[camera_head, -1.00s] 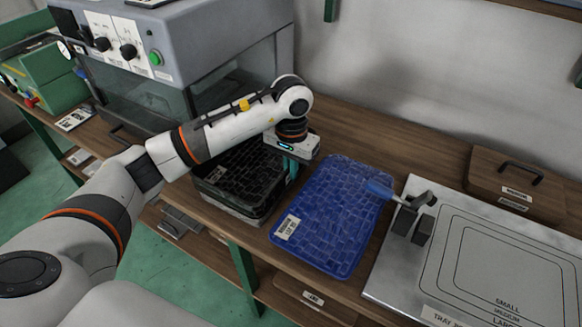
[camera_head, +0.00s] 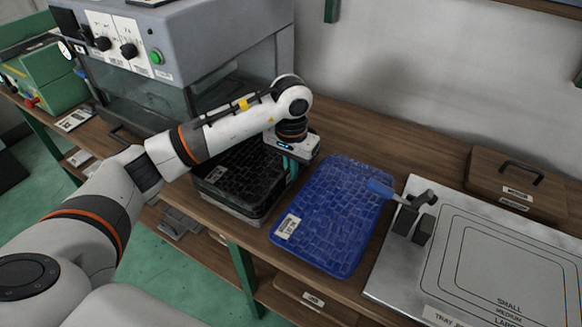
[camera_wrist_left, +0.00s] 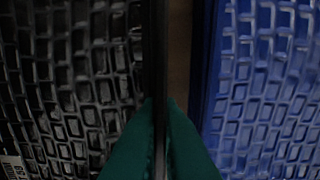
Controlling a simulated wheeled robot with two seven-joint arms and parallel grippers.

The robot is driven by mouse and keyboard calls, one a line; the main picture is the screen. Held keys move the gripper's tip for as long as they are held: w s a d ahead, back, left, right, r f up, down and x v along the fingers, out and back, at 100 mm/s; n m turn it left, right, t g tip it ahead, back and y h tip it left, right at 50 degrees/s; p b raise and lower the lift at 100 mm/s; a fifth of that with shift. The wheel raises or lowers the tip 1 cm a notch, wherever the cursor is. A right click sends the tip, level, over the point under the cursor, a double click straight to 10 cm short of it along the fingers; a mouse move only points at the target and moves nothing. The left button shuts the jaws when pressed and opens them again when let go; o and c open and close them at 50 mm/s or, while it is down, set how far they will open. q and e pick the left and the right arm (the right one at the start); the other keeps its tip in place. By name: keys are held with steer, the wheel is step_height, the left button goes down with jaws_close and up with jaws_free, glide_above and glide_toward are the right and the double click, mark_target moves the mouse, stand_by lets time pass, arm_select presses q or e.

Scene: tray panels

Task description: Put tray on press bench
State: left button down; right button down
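A black woven-pattern tray (camera_head: 245,178) lies on top of a stack at the bench's front edge, left of the blue tray. My left gripper (camera_head: 290,170) points down at the black tray's right rim. In the left wrist view its green fingers (camera_wrist_left: 160,105) stand on either side of that thin dark rim, pressed close to it, with black tray on the left and blue on the right. A blue tray (camera_head: 335,215) with a white label lies flat on the bench. A metal plate (camera_head: 400,275) with size outlines and a partly readable "TRAY" label is at the right. My right gripper is not in view.
A blue-handled clamp (camera_head: 410,215) stands on the plate's left edge, close to the blue tray. A grey machine (camera_head: 190,45) with knobs stands behind the black tray. A brown lidded box (camera_head: 515,185) is at the back right. Bare bench lies behind the blue tray.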

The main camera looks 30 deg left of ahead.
arm_select(q)
steer(key=shift+s+f, duration=0.25)
steer(key=shift+f, duration=0.25)
steer(key=c, duration=1.5)
jaws_free()
steer(key=shift+d, duration=0.2)
steer(key=shift+c, duration=0.2)
steer(key=shift+a, duration=0.15)
steer(key=shift+r, duration=0.4)
step_height(320, 180, up, 12)
steer(key=p, duration=0.6)
steer(key=shift+d, duration=0.25)
steer(key=shift+w, duration=0.1)
